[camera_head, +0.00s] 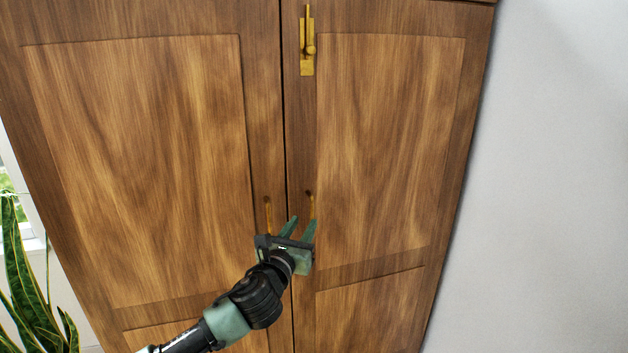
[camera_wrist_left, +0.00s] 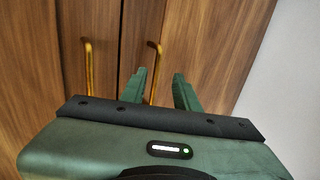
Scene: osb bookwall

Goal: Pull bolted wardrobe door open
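A tall brown wooden wardrobe has a left door (camera_head: 140,150) and a right door (camera_head: 390,150), with a narrow dark seam between them. A brass bolt (camera_head: 308,45) is mounted high on the right door beside the seam. A thin brass handle (camera_head: 268,214) is on the left door, and another brass handle (camera_head: 310,203) is on the right door. My left gripper (camera_head: 302,224) is open in front of the right door's handle. In the left wrist view the right handle (camera_wrist_left: 154,70) shows just left of and between the fingers' line, the left handle (camera_wrist_left: 88,65) further left. My right gripper is not visible.
A plain grey wall (camera_head: 560,180) stands to the right of the wardrobe. A green leafy plant (camera_head: 30,285) and a window edge are at the far left. The wardrobe front around my gripper is otherwise clear.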

